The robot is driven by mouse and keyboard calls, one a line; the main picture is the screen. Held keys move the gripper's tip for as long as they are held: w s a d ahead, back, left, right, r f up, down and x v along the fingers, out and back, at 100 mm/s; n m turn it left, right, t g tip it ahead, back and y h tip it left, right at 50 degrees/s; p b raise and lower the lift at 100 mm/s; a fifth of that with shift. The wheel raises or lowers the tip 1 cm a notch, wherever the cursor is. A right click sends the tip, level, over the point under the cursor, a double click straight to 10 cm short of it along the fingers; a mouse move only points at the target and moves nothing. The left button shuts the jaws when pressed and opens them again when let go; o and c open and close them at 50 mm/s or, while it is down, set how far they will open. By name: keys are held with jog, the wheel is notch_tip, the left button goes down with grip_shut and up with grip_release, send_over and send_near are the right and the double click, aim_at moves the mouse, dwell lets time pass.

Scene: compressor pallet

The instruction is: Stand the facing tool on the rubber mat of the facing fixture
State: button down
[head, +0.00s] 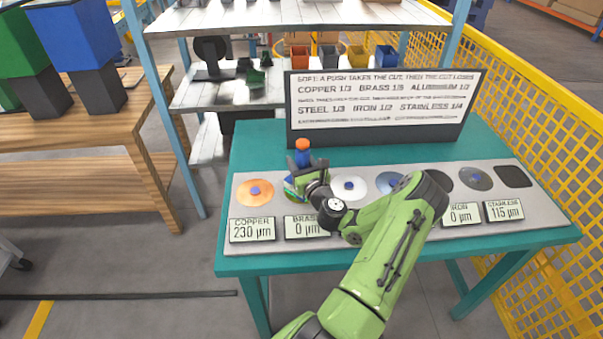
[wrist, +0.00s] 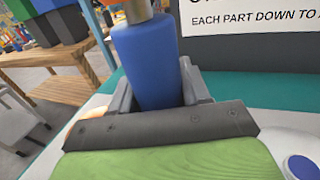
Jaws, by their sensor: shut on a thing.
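The facing tool (head: 303,156) has a blue body and an orange top. My gripper (head: 301,168) is shut on it and holds it upright at the brass place, second from the left. I cannot tell whether its foot touches the disc. In the wrist view the blue body of the tool (wrist: 147,62) stands between both fingers. The facing fixture (head: 541,205) is a grey panel on the teal table with a row of discs. Its black rubber mat (head: 513,177) is at the far right end, bare and well away from my gripper.
The copper disc (head: 255,192) lies left of the tool. The copper display (head: 252,230) reads 230 µm, brass and iron 0, stainless (head: 504,211) 115. My arm hides the middle displays. A sign board (head: 383,137) stands behind the fixture. A yellow mesh fence (head: 552,130) runs along the right.

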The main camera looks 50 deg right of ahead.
notch_tip(320, 180, up, 10)
jog(key=p, duration=0.4)
jog(key=shift+r, duration=0.2)
jog(key=shift+f, duration=0.1)
